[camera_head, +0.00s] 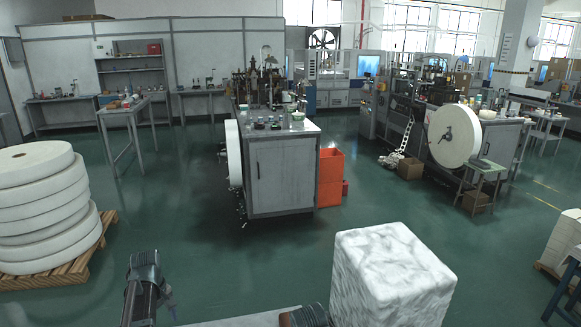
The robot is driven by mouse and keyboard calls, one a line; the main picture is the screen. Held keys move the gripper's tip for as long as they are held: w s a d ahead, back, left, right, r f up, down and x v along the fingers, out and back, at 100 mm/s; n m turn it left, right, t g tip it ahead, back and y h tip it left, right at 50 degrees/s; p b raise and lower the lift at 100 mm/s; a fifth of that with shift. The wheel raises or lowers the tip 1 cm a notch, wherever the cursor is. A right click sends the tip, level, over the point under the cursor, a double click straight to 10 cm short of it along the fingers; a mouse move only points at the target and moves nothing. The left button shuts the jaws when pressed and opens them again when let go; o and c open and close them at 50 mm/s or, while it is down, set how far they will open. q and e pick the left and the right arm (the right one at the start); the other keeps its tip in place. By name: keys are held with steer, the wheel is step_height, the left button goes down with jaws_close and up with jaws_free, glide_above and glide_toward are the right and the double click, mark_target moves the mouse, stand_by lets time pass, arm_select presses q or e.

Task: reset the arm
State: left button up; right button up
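Two dark parts of my arms show at the bottom edge. My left arm's dark cylindrical joint and link stand at the lower left. A small grey-blue part hangs beside that link, too unclear to name. Only a ribbed dark piece of my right arm shows at the bottom middle. No fingertips of either gripper can be made out. A large white block with a mottled, crinkled surface (390,275) is at the bottom, right of centre, close beside my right arm. Its lower part is cut off by the frame.
White rolls (45,200) are stacked on a wooden pallet (65,268) at left. A grey machine cabinet (283,175) stands ahead, with orange crates (330,178) beside it. Another machine with a big white roll (453,136) stands right. Green floor (185,235) is open between.

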arm_select(q)
step_height(320, 180, down, 7)
steer(key=b, duration=0.6)
steer(key=shift+f, duration=0.1)
arm_select(e)
step_height(320, 180, down, 7)
steer(key=shift+f, duration=0.15)
arm_select(q)
steer(key=shift+r+m, duration=0.35)
steer(key=shift+m, duration=0.05)
arm_select(e)
steer(key=shift+r, duration=0.35)
arm_select(q)
steer(key=m, duration=0.6)
steer(key=shift+m, duration=0.3)
